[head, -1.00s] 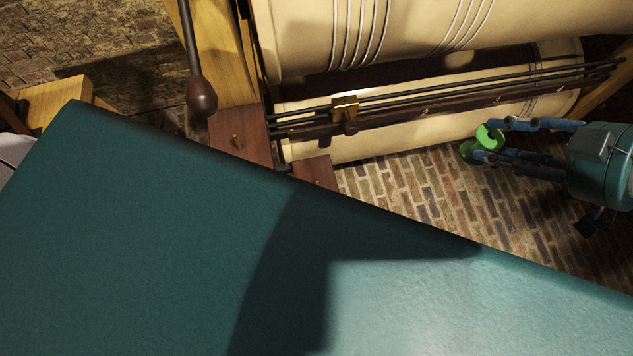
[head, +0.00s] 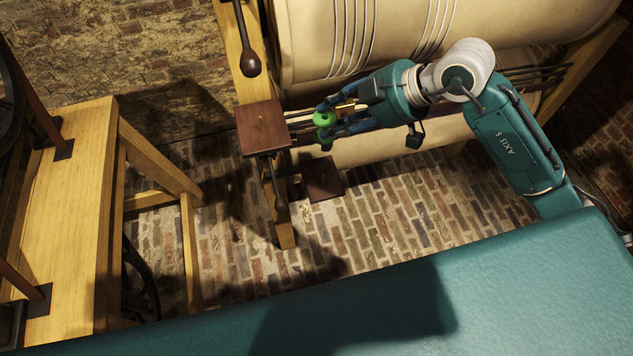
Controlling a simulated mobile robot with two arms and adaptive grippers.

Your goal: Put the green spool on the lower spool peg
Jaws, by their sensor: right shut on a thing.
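The green spool (head: 323,118) is held between the blue fingertips of my right gripper (head: 333,116), which comes in from the right. It is in front of the cream roller, just right of the upper dark wooden plate (head: 264,128) in the picture. A lower dark wooden plate (head: 323,179) shows below the spool and the gripper. I cannot clearly make out the lower spool peg in this view. My left gripper is not in view.
The large cream roller (head: 455,35) and dark rods run behind my right arm. A dark knobbed handle (head: 250,62) hangs above the upper plate. A wooden frame (head: 85,190) stands at the left. Brick floor (head: 390,210) lies open below the gripper.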

